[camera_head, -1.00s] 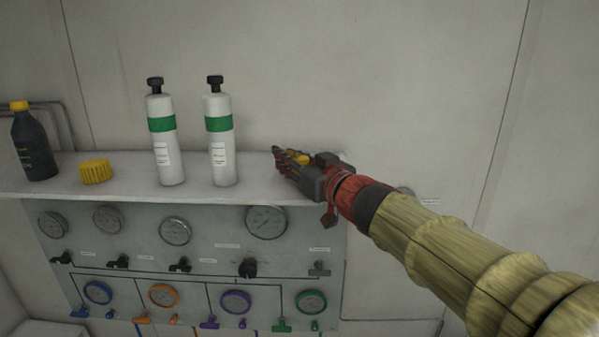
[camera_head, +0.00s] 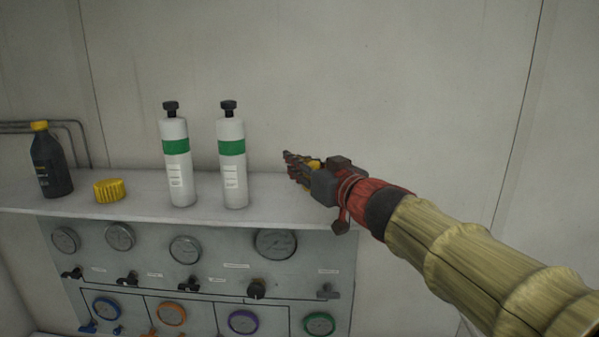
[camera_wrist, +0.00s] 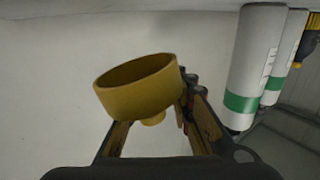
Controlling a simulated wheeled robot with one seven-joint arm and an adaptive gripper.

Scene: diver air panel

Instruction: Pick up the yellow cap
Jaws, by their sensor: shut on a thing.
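My gripper (camera_head: 300,167) is shut on a yellow cap (camera_wrist: 138,92), at the right end of the shelf in the head view. In the wrist view the cap is a smooth, hollow cup with a small knob below, between the fingers (camera_wrist: 160,125). In the head view only a small yellow part of it (camera_head: 314,163) shows; the gripper hides the rest. It appears held above the shelf, but the exact gap cannot be told. A second yellow cap, ribbed (camera_head: 109,190), lies on the shelf at the left.
Two white cylinders with green bands (camera_head: 176,160) (camera_head: 232,160) stand on the shelf (camera_head: 270,213) left of my gripper. A dark bottle with a yellow top (camera_head: 50,163) stands at far left. Below is a panel of gauges and valves (camera_head: 210,265). The wall is behind.

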